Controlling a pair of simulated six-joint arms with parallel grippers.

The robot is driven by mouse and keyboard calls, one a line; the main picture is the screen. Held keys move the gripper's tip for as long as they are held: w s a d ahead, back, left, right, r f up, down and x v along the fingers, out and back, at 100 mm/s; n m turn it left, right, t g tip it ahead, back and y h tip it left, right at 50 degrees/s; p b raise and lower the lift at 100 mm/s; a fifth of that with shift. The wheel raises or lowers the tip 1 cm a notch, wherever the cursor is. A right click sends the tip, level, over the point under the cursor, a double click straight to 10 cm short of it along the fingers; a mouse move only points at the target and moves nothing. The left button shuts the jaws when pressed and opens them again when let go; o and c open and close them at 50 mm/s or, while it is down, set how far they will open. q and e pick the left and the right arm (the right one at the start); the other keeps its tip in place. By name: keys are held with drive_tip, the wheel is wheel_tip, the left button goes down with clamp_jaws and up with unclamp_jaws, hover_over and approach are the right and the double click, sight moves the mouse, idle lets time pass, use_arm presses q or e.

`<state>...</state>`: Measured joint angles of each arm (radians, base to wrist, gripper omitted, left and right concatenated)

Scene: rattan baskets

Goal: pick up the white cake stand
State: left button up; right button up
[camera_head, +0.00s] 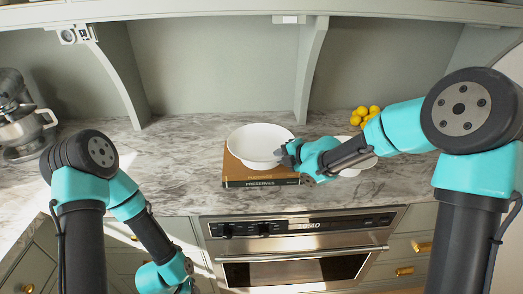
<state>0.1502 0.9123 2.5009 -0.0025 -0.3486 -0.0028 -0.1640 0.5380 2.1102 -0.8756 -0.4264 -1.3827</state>
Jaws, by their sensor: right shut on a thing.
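The white cake stand (256,140) looks like a wide, shallow white dish and sits at or just above a brown book with a dark spine (262,183) on the marble counter. My right gripper (284,155) reaches in from the right and is shut on the right rim of the white cake stand. I cannot tell whether the stand's underside touches the book. My left arm hangs down at the lower left, and its gripper is out of the picture.
A white plate (355,171) lies partly hidden behind my right arm, with yellow fruit (364,115) behind it. A stand mixer (20,120) is at the far left. An oven (295,255) is below the counter's front edge. The counter left of the book is clear.

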drive_tip(key=shift+r, duration=0.25)
clamp_jaws()
drive_tip(key=shift+r, duration=1.35)
drive_tip(key=shift+s+r, duration=0.15)
drive_tip(key=shift+r, duration=0.2)
drive_tip(key=s+a+r, duration=0.1)
drive_tip(key=s+a, duration=0.1)
drive_tip(key=s, duration=1.3)
drive_tip(key=shift+s+a+r, duration=0.15)
drive_tip(key=shift+s, duration=0.1)
